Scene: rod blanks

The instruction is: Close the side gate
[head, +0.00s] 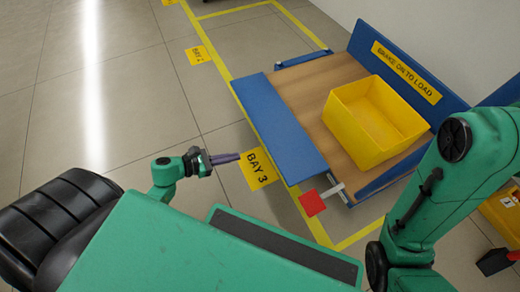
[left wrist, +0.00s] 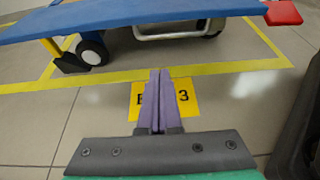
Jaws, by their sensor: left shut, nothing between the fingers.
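The side gate (head: 280,122) is a blue panel along the near left edge of the cart. It lies folded outward, roughly level with the wooden deck (head: 300,85). In the left wrist view the gate (left wrist: 130,18) spans the top, ahead of and above the fingers. My left gripper (head: 238,157) has purple fingers, shut and empty, left of the gate and apart from it, over the BAY 3 floor label. Its fingers (left wrist: 160,75) also show in the left wrist view. My right arm crosses the right of the head view; its gripper is out of view.
A yellow bin (head: 372,120) stands on the deck before the blue back panel (head: 455,90). A red pad (head: 312,203) on a metal bar sits at the cart's near corner. Yellow lines mark the bay (head: 222,62). The floor at left is clear.

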